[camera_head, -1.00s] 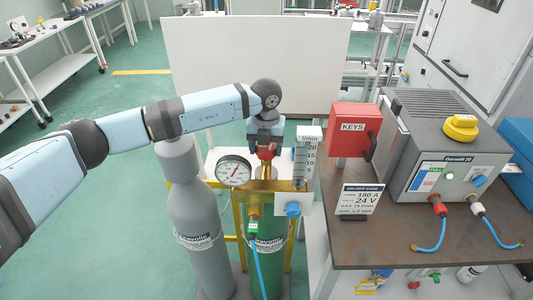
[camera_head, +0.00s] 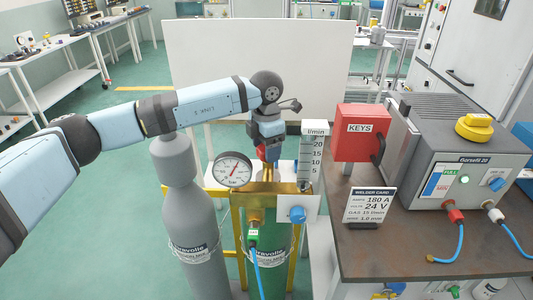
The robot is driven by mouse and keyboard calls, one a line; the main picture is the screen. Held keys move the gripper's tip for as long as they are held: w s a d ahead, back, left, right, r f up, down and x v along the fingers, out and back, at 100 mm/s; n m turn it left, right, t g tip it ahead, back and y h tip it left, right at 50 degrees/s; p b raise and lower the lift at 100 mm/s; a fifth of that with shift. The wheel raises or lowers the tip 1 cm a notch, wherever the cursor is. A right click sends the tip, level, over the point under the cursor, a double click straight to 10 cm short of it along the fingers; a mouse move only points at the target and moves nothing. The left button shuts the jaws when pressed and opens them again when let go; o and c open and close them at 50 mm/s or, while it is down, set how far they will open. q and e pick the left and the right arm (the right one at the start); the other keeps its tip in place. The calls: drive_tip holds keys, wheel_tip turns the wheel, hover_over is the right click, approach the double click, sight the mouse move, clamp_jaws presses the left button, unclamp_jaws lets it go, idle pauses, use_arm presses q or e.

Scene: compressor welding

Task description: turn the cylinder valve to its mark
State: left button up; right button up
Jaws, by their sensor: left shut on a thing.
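My left gripper (camera_head: 268,157) points down behind the brass regulator (camera_head: 268,190) at the top of the green cylinder (camera_head: 277,262). It is shut on the red cylinder valve (camera_head: 261,152), which shows only as a small red patch beside the fingers. The valve's mark cannot be made out. A round pressure gauge (camera_head: 232,170) with a red needle sits left of the regulator. A clear flow tube (camera_head: 311,158) marked l/min stands on its right, above a blue knob (camera_head: 297,214). My right gripper is not in view.
A grey cylinder (camera_head: 187,215) stands close on the left. On the right, a bench (camera_head: 430,250) holds a red KEYS box (camera_head: 360,132), a welder card (camera_head: 369,205) and a grey welder (camera_head: 465,150). A white panel (camera_head: 220,60) stands behind. A blue hose (camera_head: 258,270) hangs in front.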

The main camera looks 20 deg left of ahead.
use_arm(q)
drive_tip(key=m+b, duration=0.2)
drive_tip(key=m, duration=0.2)
drive_tip(key=shift+w, duration=0.1)
drive_tip(key=shift+m+b, duration=0.35)
drive_tip(key=shift+m, duration=0.55)
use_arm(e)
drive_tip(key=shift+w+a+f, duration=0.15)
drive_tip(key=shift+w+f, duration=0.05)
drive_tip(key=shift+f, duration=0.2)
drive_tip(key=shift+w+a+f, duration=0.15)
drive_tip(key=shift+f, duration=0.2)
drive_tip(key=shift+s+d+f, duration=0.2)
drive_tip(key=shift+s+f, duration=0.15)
use_arm(q)
drive_tip(key=o, duration=0.9)
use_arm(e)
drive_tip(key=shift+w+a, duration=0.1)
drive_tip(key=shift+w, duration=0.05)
use_arm(q)
drive_tip(key=shift+r, duration=0.1)
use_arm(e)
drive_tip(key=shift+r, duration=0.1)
